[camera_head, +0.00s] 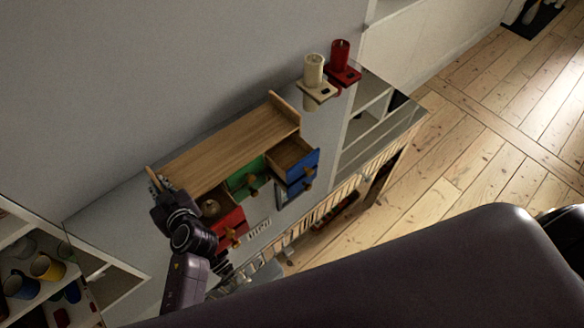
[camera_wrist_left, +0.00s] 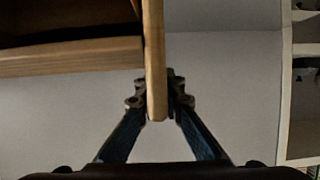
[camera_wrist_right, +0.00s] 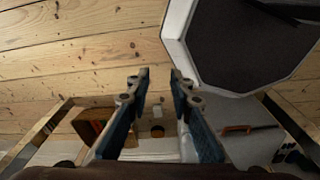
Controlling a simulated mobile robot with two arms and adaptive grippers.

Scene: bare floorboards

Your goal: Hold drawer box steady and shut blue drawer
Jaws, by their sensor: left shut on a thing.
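The wooden drawer box (camera_head: 232,142) stands on a shelf unit by the wall in the head view. A blue drawer (camera_head: 303,167) at its right end is pulled out, with its empty inside showing. A green drawer (camera_head: 247,177) and a red drawer (camera_head: 230,222) are on the same front; the red one sticks out. My left gripper (camera_head: 160,184) is at the box's left end. In the left wrist view, its fingers (camera_wrist_left: 157,98) are shut on the upright wooden side panel (camera_wrist_left: 155,50). My right gripper (camera_wrist_right: 158,84) is open and empty over floorboards in its wrist view.
A cream candle (camera_head: 314,70) and a red candle (camera_head: 340,55) stand on holders right of the box. Mugs (camera_head: 47,267) sit on shelves at the lower left. Bare floorboards (camera_head: 480,140) lie open to the right. My dark arm covers the lower right.

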